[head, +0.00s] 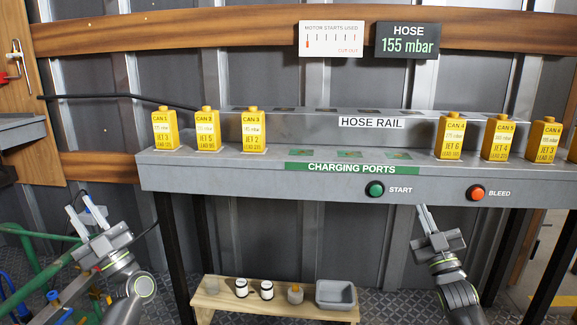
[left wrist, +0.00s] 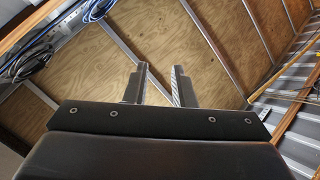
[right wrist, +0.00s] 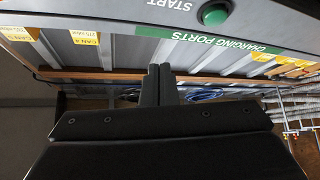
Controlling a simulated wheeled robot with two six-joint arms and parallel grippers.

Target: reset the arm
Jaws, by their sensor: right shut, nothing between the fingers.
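My left gripper (head: 84,213) is at the lower left of the head view, left of the bench and below its top. Its two fingers stand apart with nothing between them, as the left wrist view (left wrist: 158,88) also shows. My right gripper (head: 426,218) is in front of the bench, below the front panel between the green START button (head: 375,189) and the orange BLEED button (head: 475,193). Its fingers are together and empty in the right wrist view (right wrist: 158,85). Both grippers are apart from the bench objects.
Several yellow cans, among them CAN 1 (head: 165,130) and CAN 4 (head: 450,137), stand on the grey bench (head: 250,175). The green CHARGING PORTS strip (head: 340,168) lies between the can groups. A low wooden stool (head: 270,307) holds small jars and a grey bin (head: 335,295). A display reads HOSE 155 mbar (head: 407,40).

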